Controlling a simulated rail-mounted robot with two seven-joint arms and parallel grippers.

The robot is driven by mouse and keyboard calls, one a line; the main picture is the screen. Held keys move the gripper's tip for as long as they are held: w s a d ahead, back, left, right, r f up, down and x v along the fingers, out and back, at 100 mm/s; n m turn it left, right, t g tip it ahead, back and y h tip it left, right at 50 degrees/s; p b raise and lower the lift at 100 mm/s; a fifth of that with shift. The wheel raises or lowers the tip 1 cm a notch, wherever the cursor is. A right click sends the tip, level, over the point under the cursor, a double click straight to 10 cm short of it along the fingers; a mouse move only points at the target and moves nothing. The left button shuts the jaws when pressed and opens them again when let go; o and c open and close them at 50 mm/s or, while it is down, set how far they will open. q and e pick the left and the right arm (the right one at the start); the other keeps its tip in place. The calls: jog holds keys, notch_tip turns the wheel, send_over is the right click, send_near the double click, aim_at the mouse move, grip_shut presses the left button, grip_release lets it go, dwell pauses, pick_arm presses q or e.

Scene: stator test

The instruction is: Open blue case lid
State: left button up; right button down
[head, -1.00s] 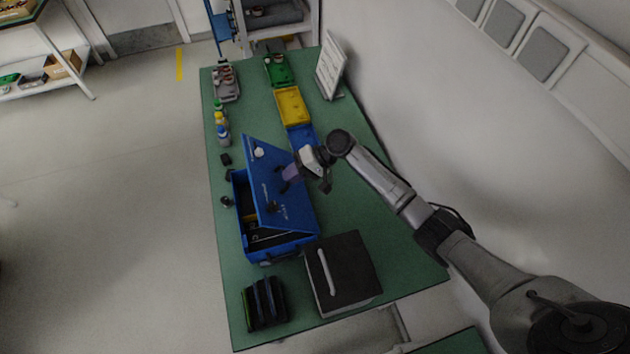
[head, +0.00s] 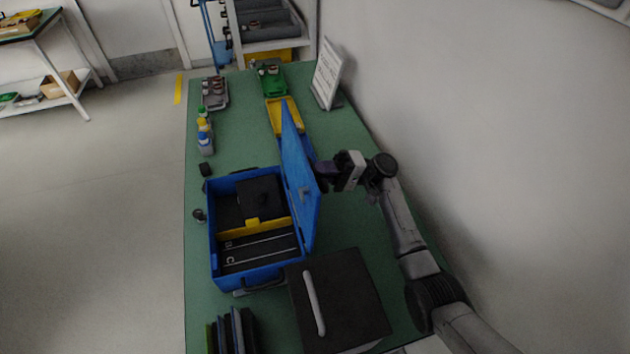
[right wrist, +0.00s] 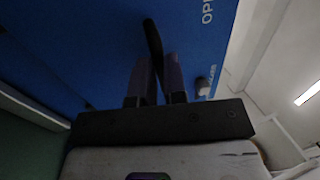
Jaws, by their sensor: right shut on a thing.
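The blue case (head: 262,278) stands on the green table with its lid (head: 298,170) swung up, close to upright, hinged on its right side. Inside show a black block (head: 262,197), a yellow piece (head: 268,225) and dark compartments with pale lines. My right gripper (head: 322,174) is at the right side of the lid, shut on a black handle (right wrist: 152,38) of the lid. In the right wrist view the two fingers close around that handle, with the blue lid (right wrist: 85,45) filling the upper left. My left gripper is not in view.
A black box with a pale handle (head: 345,295) stands close in front of the case. Dark upright items (head: 232,332) stand at the front left. Bottles (head: 205,140), a yellow tray (head: 283,118) and a white sign (head: 327,74) are farther back. The table (head: 370,235) is partly clear right of the case.

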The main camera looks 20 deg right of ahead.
jog(key=shift+d+f+y+b, duration=0.45)
jog(key=shift+d+y+b, duration=0.15)
jog(key=shift+b, duration=0.1)
jog(key=shift+t, duration=0.3)
jog(key=c, duration=1.2)
grip_release()
jog(key=shift+o, duration=0.2)
jog(key=b+v, duration=0.1)
jog(key=v, duration=0.6)
jog(key=shift+d, duration=0.25)
